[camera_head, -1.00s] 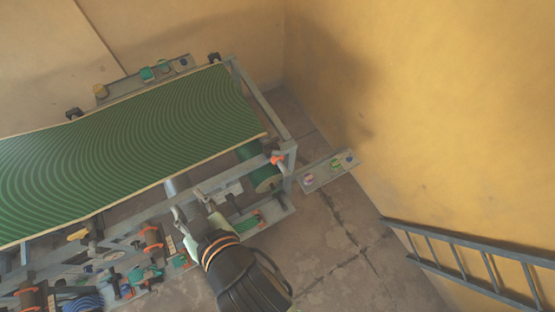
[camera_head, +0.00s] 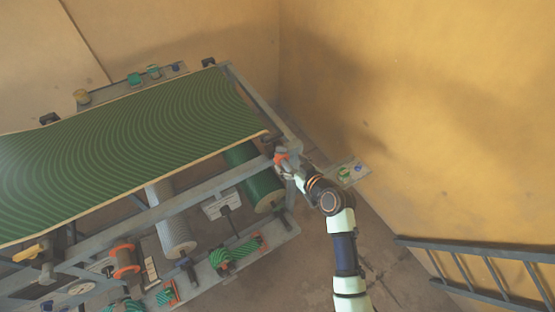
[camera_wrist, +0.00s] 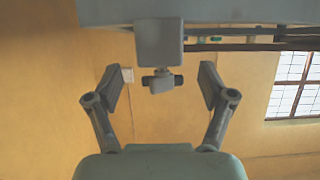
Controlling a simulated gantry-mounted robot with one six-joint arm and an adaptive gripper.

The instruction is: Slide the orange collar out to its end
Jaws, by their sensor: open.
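A small orange part (camera_head: 281,157), which looks like the collar, sits at the near right corner of the press frame (camera_head: 180,205). My gripper (camera_head: 285,170) is right beside it; I cannot tell in the head view whether they touch. In the wrist view my gripper (camera_wrist: 160,82) is open, with its two fingers apart. A grey bracket with a small dark-ended cross piece (camera_wrist: 161,82) shows between the fingers, with a gap on each side. No orange shows in the wrist view.
The green ridged plate or belt (camera_head: 130,145) lies on the frame. Below it are rollers (camera_head: 172,220) and an orange-ringed spool (camera_head: 125,262). A small panel with coloured knobs (camera_head: 350,173) is behind my arm.

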